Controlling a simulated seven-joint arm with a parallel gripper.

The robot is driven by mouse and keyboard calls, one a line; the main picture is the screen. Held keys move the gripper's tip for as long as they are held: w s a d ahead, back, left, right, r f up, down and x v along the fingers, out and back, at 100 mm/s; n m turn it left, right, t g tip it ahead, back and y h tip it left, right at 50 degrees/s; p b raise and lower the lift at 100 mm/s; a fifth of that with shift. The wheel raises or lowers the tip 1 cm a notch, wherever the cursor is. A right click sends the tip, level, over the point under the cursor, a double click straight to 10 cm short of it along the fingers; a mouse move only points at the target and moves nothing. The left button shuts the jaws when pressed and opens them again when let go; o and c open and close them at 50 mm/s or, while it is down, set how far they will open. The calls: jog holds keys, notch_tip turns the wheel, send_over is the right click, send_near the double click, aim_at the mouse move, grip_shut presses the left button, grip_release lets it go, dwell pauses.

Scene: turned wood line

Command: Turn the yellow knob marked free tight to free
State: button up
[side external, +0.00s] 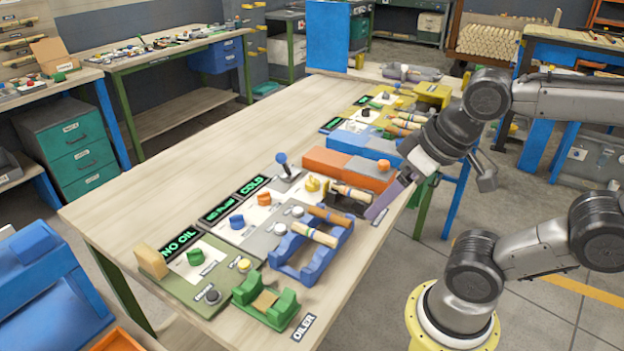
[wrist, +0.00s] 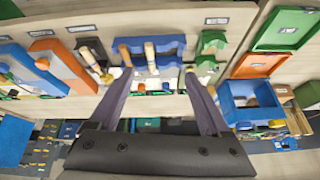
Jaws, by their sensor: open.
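A small yellow knob (side external: 312,184) sits on a white panel on the long wooden bench, behind a black fixture holding a light wooden handle (side external: 351,193). In the wrist view a yellow piece that looks like this knob (wrist: 107,78) shows by the left finger. Its free and tight marks are too small to read, so I cannot tell which way it is set. My gripper (side external: 382,203) is at the bench's front edge, right of the knob and apart from it. In the wrist view its two long fingers (wrist: 158,72) are spread wide with nothing gripped between them.
The bench's back left strip (side external: 150,205) is bare.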

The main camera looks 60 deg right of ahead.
jog(key=w+d+r+m, duration=0.1)
jog(key=w+r+m, duration=0.4)
jog(key=w+r, duration=0.15)
jog(key=m+g, duration=0.5)
jog(key=m, duration=0.5)
send_over(312, 179)
notch_tip(312, 179, down, 12)
notch_tip(312, 179, down, 13)
jog(key=shift+f, duration=0.1)
grip_shut()
